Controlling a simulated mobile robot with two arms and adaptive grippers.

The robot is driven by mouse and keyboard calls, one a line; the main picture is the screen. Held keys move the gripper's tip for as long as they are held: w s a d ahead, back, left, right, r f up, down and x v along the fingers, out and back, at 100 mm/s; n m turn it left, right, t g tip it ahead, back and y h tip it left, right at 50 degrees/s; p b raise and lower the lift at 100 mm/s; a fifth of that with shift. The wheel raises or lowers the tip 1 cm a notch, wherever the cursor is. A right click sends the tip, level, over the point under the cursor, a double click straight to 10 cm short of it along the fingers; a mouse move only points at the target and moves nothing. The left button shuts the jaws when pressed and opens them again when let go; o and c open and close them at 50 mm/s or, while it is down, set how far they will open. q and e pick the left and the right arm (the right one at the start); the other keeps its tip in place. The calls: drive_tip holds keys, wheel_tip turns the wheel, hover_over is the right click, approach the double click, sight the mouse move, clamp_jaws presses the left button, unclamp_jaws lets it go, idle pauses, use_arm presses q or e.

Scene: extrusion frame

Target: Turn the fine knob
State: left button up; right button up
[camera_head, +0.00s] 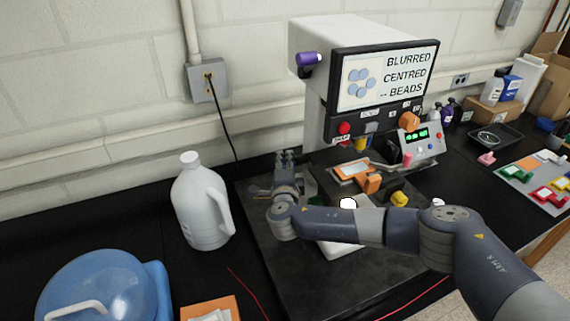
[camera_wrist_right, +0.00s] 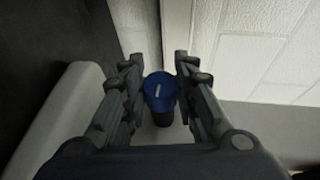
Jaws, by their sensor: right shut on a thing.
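A white and black instrument (camera_head: 322,85) stands against the wall, its screen (camera_head: 386,75) reading "BLURRED CENTRED BEADS". In the right wrist view a round blue knob (camera_wrist_right: 160,90) with a pale line on its face sits between the fingers of my right gripper (camera_wrist_right: 159,75), which is shut on it. In the head view my right gripper (camera_head: 285,160) is at the lower left side of the instrument, and the knob is hidden there. A purple knob (camera_head: 308,59) sticks out higher on the same side. My left gripper is not in view.
A white jug (camera_head: 201,203) stands left of my right gripper. A blue lidded container (camera_head: 105,285) and an orange box (camera_head: 211,308) are in front. A control box (camera_head: 420,140) with green digits stands right of the stage. A tray of coloured parts (camera_head: 536,178) lies far right.

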drive_tip(key=shift+f+b, duration=0.2)
drive_tip(key=shift+b, duration=0.1)
drive_tip(key=m+t+b, duration=0.2)
drive_tip(key=t+b, duration=0.2)
drive_tip(key=b, duration=0.3)
drive_tip(key=shift+f, duration=0.15)
drive_tip(key=shift+r+t+h+b, duration=0.3)
drive_tip(key=shift+t+h+b, duration=0.15)
drive_tip(key=shift+b, duration=0.45)
drive_tip(key=shift+r, duration=0.1)
drive_tip(key=o, duration=1.1)
